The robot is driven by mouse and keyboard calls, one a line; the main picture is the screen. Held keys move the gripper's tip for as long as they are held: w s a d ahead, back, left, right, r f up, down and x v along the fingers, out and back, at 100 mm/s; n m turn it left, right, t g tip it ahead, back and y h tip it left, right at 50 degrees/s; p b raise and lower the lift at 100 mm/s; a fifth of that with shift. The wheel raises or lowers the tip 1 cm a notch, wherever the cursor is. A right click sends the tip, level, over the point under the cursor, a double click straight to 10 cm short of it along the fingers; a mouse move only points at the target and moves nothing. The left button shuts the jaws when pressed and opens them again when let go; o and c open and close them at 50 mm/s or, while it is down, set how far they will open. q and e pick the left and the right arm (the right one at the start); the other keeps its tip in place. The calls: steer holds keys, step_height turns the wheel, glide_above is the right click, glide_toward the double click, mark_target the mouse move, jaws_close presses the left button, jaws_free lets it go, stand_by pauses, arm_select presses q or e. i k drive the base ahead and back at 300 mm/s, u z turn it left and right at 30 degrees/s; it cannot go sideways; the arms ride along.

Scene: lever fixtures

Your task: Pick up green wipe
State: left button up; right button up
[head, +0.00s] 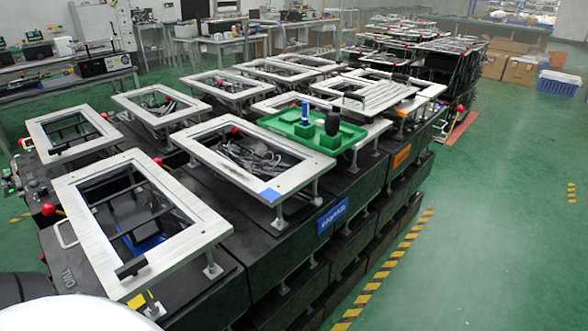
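A green tray (348,136) sits on the metal frames near the middle of the head view. A blue upright piece (305,113) and a dark rounded upright piece (332,122) stand on it, each on a green base. I cannot make out a separate green wipe; the tray and bases are the only small green items I can tell on the frames. Neither of my grippers shows in this view.
Several black units with silver rectangular frames (95,262) on top fill the middle and left. Red knobs (48,209) stick up along them. A blue bin (558,84) and cardboard boxes (520,70) stand at the far right. Green floor (490,230) at right is clear.

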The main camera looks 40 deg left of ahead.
mark_target(289, 119)
steer(key=z, duration=0.75)
steer(key=i, duration=1.35)
steer(key=u, duration=3.05)
